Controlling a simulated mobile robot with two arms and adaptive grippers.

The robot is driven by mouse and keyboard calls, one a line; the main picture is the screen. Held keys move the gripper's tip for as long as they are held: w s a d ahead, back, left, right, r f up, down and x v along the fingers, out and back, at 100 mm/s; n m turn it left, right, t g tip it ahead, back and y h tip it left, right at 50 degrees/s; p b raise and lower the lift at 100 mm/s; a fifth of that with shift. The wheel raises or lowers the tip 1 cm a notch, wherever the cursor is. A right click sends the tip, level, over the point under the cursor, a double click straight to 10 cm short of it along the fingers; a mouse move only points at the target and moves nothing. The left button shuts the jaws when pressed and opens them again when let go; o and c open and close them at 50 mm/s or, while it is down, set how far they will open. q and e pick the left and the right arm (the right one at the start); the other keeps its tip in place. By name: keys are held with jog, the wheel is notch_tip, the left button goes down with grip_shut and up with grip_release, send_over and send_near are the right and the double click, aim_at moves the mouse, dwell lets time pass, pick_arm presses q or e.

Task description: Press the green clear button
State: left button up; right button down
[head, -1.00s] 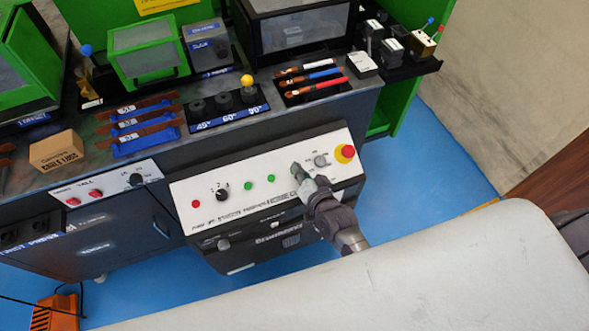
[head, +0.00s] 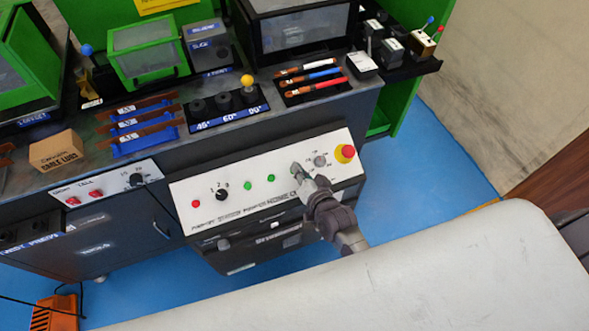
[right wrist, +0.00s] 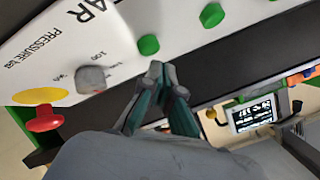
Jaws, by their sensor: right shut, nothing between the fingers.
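The white control panel (head: 236,207) has two green buttons, one at the left (head: 248,185) and one at the right (head: 271,178), clear of my arm in the head view. My right gripper (head: 296,170) is shut and empty, its tips over the panel right of them. In the right wrist view, the shut fingertips (right wrist: 162,68) are close to a green button (right wrist: 148,44), which seems covered by my gripper in the head view. Another green button (right wrist: 211,14) is farther off. The button labels are unreadable, and contact cannot be told. My left gripper is not in view.
A grey knob (head: 320,161) and a red emergency stop (head: 348,151) on yellow sit right of my gripper. A black knob (head: 222,194) and a red button (head: 196,204) are at the panel's left. The bench with tools (head: 205,140) stands behind.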

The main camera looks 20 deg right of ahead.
jog(key=shift+w+f, duration=0.15)
jog(key=shift+f, duration=0.2)
jog(key=shift+w+f+b, duration=0.2)
jog(key=shift+f+b, duration=0.25)
jog(key=shift+b, duration=0.05)
dwell(0.6)
jog(key=shift+r, duration=0.1)
jog(key=shift+s+r+p, duration=0.45)
jog(key=shift+r+p, duration=0.3)
jog(key=shift+p, duration=0.35)
jog(key=r+p, duration=0.1)
jog(key=s+r+p, duration=0.1)
jog(key=r+p, duration=0.1)
jog(key=s+r+p, duration=0.1)
jog(key=p, duration=0.1)
jog(key=shift+s+d+r, duration=0.1)
jog(key=shift+r, duration=0.15)
jog(key=shift+f, duration=0.1)
